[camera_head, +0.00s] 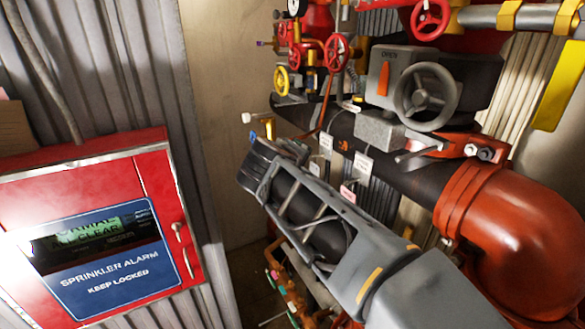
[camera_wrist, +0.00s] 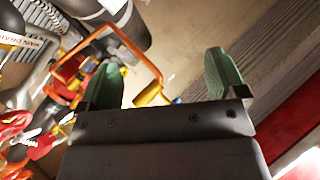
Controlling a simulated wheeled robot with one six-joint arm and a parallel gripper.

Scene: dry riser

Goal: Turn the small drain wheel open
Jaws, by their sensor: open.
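Several handwheels show in the head view: a small yellow wheel (camera_head: 281,80), red wheels (camera_head: 337,52) at the top, and a large grey wheel (camera_head: 427,95). I cannot tell which is the drain wheel. A sign reading "MAIN DRAIN" (camera_wrist: 22,42) shows at the left edge of the wrist view. My gripper (camera_wrist: 164,72) is open, its two green fingers wide apart. A yellow cylindrical part (camera_wrist: 151,96) shows between and beyond them; no contact is visible. In the head view my arm reaches up and left in front of the pipes, and its fingertips are hidden.
A red sprinkler alarm cabinet (camera_head: 100,230) stands at the left. A thick black pipe (camera_head: 395,165) runs into a large orange-red elbow (camera_head: 510,240) at the right. An orange bent bar (camera_wrist: 143,68) passes near the left finger. Bare wall (camera_head: 220,60) lies left of the valves.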

